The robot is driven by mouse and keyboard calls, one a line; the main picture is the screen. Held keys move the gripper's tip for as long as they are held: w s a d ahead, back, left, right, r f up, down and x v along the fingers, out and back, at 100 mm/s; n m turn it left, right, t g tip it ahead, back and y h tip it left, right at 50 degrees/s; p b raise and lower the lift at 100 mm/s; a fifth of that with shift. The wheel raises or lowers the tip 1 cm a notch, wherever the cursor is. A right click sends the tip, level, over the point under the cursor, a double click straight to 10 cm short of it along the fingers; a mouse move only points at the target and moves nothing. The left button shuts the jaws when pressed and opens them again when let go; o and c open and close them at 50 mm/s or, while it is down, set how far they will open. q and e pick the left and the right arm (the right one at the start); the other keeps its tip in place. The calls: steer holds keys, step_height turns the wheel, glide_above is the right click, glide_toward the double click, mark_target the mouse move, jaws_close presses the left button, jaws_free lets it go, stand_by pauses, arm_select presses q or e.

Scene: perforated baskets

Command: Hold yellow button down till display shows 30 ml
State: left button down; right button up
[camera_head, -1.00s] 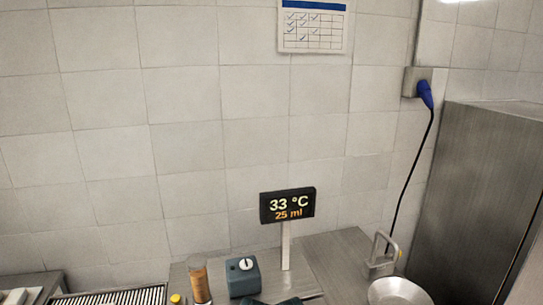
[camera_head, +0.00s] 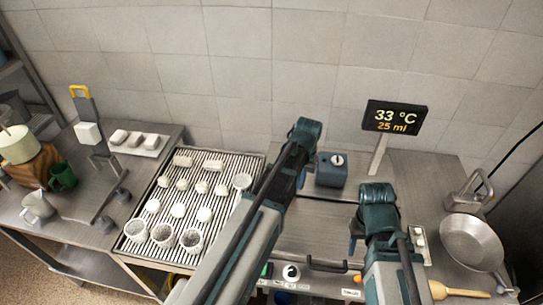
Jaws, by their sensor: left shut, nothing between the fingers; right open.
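The black display (camera_head: 394,117) stands on a post at the back right and reads 33 °C and 25 ml. A blue-grey box (camera_head: 331,171) with a white knob on top stands left of the post. My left gripper (camera_head: 300,178) is shut and empty, pointing down just left of this box. I cannot make out the yellow button; my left arm covers the counter there. My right gripper (camera_head: 354,241) is open and empty above the counter, below the display; its fingers are only partly visible.
A ribbed rack (camera_head: 147,254) with white pieces and perforated baskets (camera_head: 162,234) is at the left. A metal pan (camera_head: 471,242) lies at the right. Further left are a green mug (camera_head: 62,177) and a white tray (camera_head: 135,148). My arms cover much of the middle.

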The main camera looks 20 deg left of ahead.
arm_select(q)
steer(key=w+a+r+n+p, duration=0.1)
steer(key=w+a+r+p, duration=0.1)
steer(key=a, duration=0.5)
steer(key=w+a+r+n+p, duration=0.2)
steer(key=w+a+r+p, duration=0.1)
steer(key=w+a, duration=0.4)
steer(key=shift+a+r+h, duration=0.3)
steer(key=shift+a+r, duration=0.3)
steer(key=shift+r, duration=0.1)
steer(key=shift+f, duration=0.15)
steer(key=f+b, duration=1.3)
steer(key=b, duration=0.1)
steer(key=shift+w+d+f, duration=0.15)
steer(key=shift+d+f, duration=0.1)
steer(key=shift+f, duration=0.15)
steer(key=shift+r, duration=0.1)
